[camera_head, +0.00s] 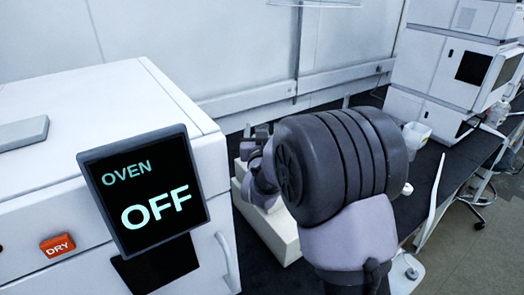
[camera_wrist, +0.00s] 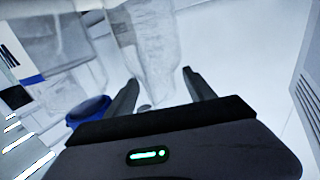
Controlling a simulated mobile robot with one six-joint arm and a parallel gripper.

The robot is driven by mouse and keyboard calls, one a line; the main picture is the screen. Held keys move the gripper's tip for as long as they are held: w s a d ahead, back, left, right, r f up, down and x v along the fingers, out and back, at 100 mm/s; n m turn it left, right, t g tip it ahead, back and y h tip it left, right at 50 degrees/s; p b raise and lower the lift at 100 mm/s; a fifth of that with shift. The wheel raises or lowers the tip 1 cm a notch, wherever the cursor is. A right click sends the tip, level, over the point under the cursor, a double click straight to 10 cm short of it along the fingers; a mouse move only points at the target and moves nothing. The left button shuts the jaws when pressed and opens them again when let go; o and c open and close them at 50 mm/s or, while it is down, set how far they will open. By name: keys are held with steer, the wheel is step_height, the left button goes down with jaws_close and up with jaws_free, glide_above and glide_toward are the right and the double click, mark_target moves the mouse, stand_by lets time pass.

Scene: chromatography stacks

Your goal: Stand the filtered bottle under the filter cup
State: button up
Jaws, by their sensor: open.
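In the wrist view my gripper (camera_wrist: 160,77) is open, with its two dark fingers apart. A clear, glassy vessel (camera_wrist: 150,42) shows beyond and between the fingertips; it is blurred, and I cannot tell whether it is the filtered bottle or the filter cup. No grip on it shows. A blue round cap or rim (camera_wrist: 88,108) is left of the fingers. Another clear vessel (camera_wrist: 65,40) is at the upper left, also blurred. In the head view my arm hides most of the work spot, and neither the bottle nor the cup can be made out there.
A white oven (camera_head: 90,90) with an OFF display (camera_head: 150,190) and a red DRY button (camera_head: 57,245) fills the left. A pale block-like base (camera_head: 275,232) stands on the dark bench beside my arm. White instrument stacks (camera_head: 445,70) and a small white container (camera_head: 416,134) are to the right.

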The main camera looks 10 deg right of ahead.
jaws_close()
stand_by(0.3)
